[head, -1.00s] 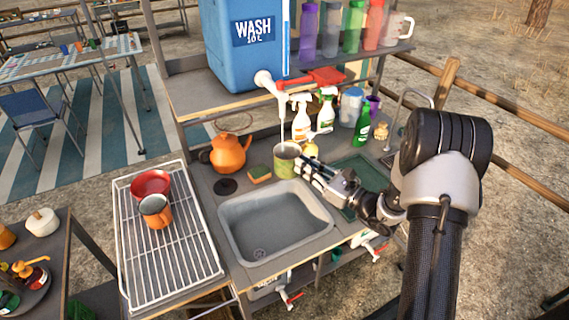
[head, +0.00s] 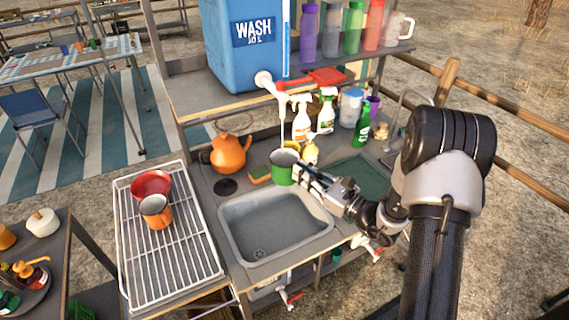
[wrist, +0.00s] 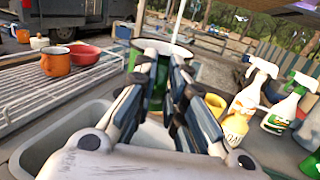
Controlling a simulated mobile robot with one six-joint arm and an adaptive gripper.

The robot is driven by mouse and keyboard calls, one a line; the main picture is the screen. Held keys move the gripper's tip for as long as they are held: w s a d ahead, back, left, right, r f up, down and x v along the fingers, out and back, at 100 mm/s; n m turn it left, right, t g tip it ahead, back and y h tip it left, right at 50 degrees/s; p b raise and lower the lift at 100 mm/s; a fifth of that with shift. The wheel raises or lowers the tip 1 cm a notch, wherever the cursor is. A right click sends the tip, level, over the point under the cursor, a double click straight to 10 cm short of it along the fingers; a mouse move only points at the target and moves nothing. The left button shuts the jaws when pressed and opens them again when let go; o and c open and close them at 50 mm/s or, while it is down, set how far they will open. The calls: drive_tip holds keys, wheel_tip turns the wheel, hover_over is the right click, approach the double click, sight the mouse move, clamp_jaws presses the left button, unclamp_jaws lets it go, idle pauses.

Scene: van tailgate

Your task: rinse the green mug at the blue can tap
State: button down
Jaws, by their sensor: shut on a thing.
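The green mug (head: 281,174) is held upright above the back edge of the sink, below the tap. My gripper (head: 298,172) is shut on its side from the right. In the wrist view the mug (wrist: 141,58) shows between the two fingers (wrist: 165,90), its lower part hidden by them. The blue can (head: 225,60) marked WASH stands on the shelf, its white tap (head: 265,79) with a red lever (head: 327,75) at the front. A thin pale stream (head: 282,120) runs down from the tap to the mug's mouth. I cannot see inside the mug.
The grey sink basin (head: 238,205) is empty. An orange kettle (head: 230,155) and a partly hidden sponge (head: 259,179) are to the left. Spray bottles (head: 301,118) and a green bottle (head: 362,125) stand behind right. A rack (head: 190,262) holds an orange mug (head: 155,212) and red bowl (head: 150,184).

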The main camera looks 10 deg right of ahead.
drive_tip(key=s, duration=0.5)
drive_tip(key=shift+s, duration=0.3)
idle(1.2)
drive_tip(key=s+r+p, duration=0.3)
drive_tip(key=s+r, duration=0.1)
drive_tip(key=s, duration=0.1)
idle(0.4)
idle(0.4)
